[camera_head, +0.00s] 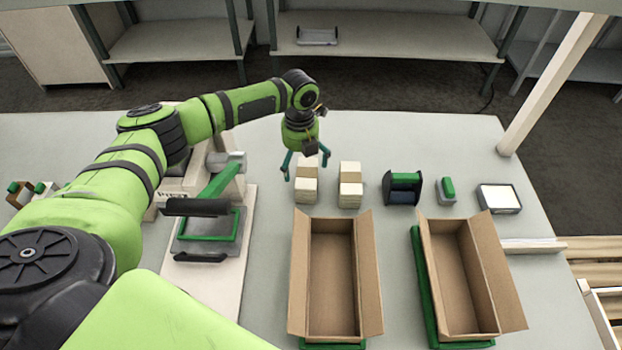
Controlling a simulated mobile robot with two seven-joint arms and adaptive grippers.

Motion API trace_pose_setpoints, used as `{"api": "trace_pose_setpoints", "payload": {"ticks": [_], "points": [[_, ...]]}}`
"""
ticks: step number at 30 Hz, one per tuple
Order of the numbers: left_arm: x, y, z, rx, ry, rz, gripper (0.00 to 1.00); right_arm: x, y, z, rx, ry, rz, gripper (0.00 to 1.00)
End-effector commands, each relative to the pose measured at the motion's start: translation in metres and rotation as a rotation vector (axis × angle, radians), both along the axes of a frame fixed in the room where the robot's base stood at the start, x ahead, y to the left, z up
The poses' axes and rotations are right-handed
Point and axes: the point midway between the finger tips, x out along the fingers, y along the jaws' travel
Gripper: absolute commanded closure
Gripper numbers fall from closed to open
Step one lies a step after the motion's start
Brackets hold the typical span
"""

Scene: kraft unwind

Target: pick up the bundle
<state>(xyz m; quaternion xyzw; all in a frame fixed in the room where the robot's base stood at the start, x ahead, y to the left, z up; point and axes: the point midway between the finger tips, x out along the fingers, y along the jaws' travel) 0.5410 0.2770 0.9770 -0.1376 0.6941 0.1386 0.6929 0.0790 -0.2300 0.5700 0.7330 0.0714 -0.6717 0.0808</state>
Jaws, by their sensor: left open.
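Two similar pale bundles, each with a brown band, sit side by side on the table behind the open boxes: a left bundle (306,184) and a right bundle (350,186). The frame does not show which one the task names. My left gripper (306,170) hangs fingers down over the left bundle. Its teal fingers are spread apart, around or just above the top of that bundle; I cannot tell if they touch it. My right gripper is not in view.
Two empty open cardboard boxes stand in front, a left box (333,270) and a right box (465,270). A dark holder with green (402,188), a small green item (446,190) and a white-topped device (498,198) lie to the right. A green-handled press (215,205) stands left.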

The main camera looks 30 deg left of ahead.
Motion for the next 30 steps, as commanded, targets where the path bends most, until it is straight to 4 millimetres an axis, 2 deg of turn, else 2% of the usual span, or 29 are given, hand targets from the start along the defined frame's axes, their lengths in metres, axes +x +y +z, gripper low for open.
{"api": "trace_pose_setpoints", "payload": {"ticks": [7,12,21,23,24,25,26,30], "points": [[0.0,-0.003,-0.027,0.002,0.001,0.003,0.0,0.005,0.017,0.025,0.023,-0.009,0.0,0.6],[0.001,-0.002,-0.049,0.001,-0.002,0.004,0.0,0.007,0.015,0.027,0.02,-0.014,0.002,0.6],[0.002,-0.002,-0.054,0.001,-0.004,0.003,0.0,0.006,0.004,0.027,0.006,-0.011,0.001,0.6],[0.002,-0.002,-0.054,0.001,-0.005,0.003,0.24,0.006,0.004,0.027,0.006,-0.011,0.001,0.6],[0.002,-0.002,-0.054,0.001,-0.005,0.003,0.4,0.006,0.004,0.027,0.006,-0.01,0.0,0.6],[0.002,-0.002,-0.054,0.001,-0.004,0.003,0.52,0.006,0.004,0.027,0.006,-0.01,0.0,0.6],[0.002,-0.002,-0.054,0.001,-0.004,0.003,0.6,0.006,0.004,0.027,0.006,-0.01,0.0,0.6],[0.002,-0.002,-0.054,0.0,-0.005,0.003,0.6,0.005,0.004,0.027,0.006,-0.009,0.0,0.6]]}}
